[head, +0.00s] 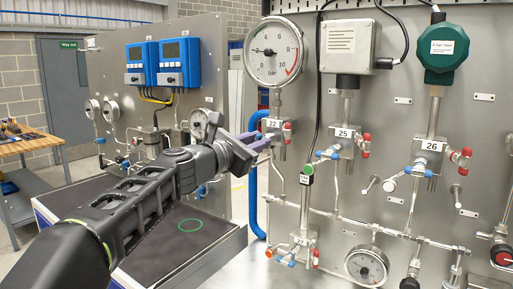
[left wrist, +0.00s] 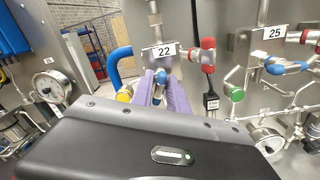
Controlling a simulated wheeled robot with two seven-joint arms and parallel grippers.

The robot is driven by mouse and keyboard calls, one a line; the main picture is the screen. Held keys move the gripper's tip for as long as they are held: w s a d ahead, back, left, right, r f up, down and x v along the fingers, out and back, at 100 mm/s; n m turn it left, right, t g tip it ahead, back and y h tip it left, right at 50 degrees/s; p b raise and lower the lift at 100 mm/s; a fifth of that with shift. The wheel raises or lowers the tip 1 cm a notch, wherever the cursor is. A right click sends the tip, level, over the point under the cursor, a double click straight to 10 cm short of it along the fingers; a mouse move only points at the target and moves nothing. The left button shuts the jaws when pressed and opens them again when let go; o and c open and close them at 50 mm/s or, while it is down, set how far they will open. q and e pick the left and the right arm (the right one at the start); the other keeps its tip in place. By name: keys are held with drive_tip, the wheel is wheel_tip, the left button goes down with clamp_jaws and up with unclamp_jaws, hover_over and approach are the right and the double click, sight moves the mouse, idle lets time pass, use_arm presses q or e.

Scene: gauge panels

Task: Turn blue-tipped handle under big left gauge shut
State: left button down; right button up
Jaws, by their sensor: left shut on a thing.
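The big round gauge (head: 275,50) sits at the upper left of the right-hand steel panel. Below it is a valve block labelled 22 (head: 273,124), with a red-tipped handle (head: 287,128) on its right. My left gripper (head: 259,142) reaches in from the left, and its purple fingers are at the left side of this block. In the left wrist view, the fingers (left wrist: 161,98) are shut on the blue-tipped handle (left wrist: 161,76), just below the 22 label. In the head view the gripper hides most of that handle. My right gripper is out of view.
Valve blocks 25 (head: 344,134) and 26 (head: 432,146) stand to the right, with red and blue handles. A blue hose (head: 253,190) runs left of block 22. A small gauge (head: 367,265) and thin pipes lie below. A second panel (head: 150,100) stands left.

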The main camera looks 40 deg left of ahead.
use_arm(q)
drive_tip(key=m+b, duration=0.1)
drive_tip(key=m, duration=0.2)
drive_tip(key=m+b, duration=0.2)
drive_tip(key=m, duration=0.1)
drive_tip(key=shift+d+f+m, duration=0.15)
drive_tip(key=shift+f+m, duration=0.05)
drive_tip(key=shift+m, duration=0.1)
drive_tip(key=m+b, duration=0.2)
drive_tip(key=m, duration=0.1)
drive_tip(key=shift+f+m, duration=0.1)
drive_tip(key=shift+m, duration=0.2)
drive_tip(key=shift+m+b, duration=0.85)
drive_tip(key=shift+m, duration=0.75)
drive_tip(key=c, duration=1.5)
unclamp_jaws()
